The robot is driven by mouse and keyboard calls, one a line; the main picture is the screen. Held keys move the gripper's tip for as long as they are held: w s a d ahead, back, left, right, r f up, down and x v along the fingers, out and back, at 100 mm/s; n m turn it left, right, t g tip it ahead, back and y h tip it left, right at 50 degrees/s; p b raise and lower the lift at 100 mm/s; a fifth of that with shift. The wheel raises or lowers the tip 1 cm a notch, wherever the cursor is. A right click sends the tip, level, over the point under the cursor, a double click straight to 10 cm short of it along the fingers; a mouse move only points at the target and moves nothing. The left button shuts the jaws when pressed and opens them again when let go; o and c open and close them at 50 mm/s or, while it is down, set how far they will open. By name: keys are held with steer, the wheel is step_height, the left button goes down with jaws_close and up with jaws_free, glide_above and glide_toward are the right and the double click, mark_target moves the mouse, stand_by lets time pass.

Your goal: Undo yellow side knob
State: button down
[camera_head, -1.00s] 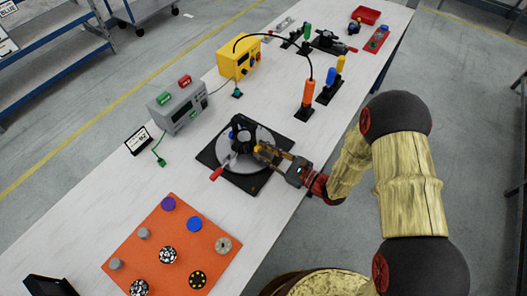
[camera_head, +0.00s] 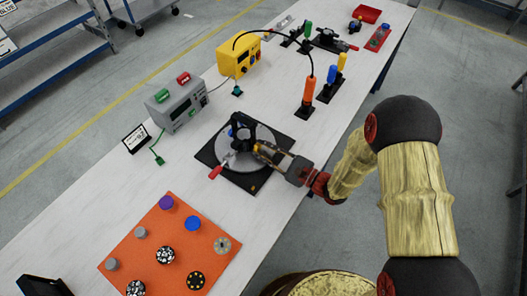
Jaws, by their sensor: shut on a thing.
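A grey disc fixture (camera_head: 232,158) sits on a black square base (camera_head: 262,178) on the long white table. A black part (camera_head: 243,132) with a small blue spot stands at its middle, and a red-tipped handle (camera_head: 216,172) sticks out at the front left. My gripper (camera_head: 260,149) reaches in from the right and is shut at the right side of the black part. A small yellow knob shows at the fingertips, which partly hide it. I cannot see clearly how the fingers sit around it.
An orange board (camera_head: 140,240) with several round knobs lies in front. A grey power box (camera_head: 176,103) and a yellow box (camera_head: 238,55) stand behind left. Orange (camera_head: 308,90) and blue-yellow handled tools (camera_head: 332,78) stand upright behind right. Bare table lies between.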

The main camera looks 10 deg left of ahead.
steer(key=shift+n, duration=0.6)
steer(key=shift+b, duration=0.35)
steer(key=c, duration=1.5)
jaws_free()
steer(key=shift+c, duration=0.2)
steer(key=shift+s, duration=0.1)
